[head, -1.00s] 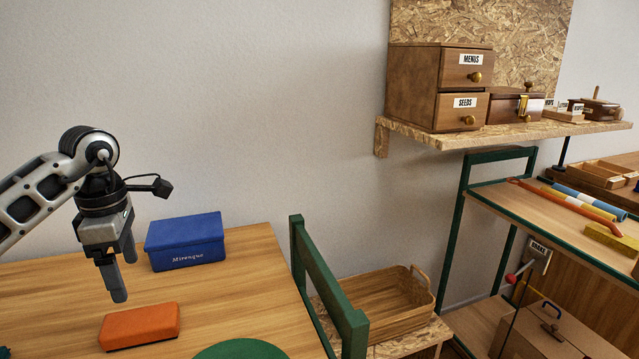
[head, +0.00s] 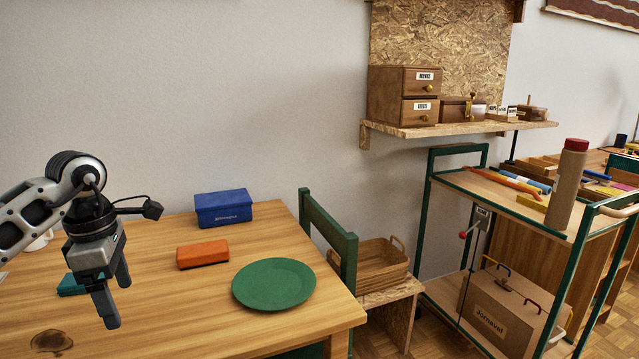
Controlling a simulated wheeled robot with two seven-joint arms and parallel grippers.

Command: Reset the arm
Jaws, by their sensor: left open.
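My left gripper (head: 111,291) hangs over the left part of the wooden table (head: 180,325) in the head view. Its two fingers point down, stand apart and hold nothing. An orange box (head: 203,254) lies on the table to the right of the gripper, apart from it. A blue box (head: 224,208) stands behind the orange one. A green round plate (head: 273,284) lies near the table's right edge. A teal object (head: 75,285) is partly hidden behind the gripper. My right gripper is not in view.
A green chair (head: 330,240) stands at the table's right edge. Beyond it are a wicker basket (head: 372,267) on a low stand and a green-framed cart (head: 560,232). A wall shelf (head: 450,129) holds small drawers (head: 403,95). A dark stain (head: 52,341) marks the table's front left.

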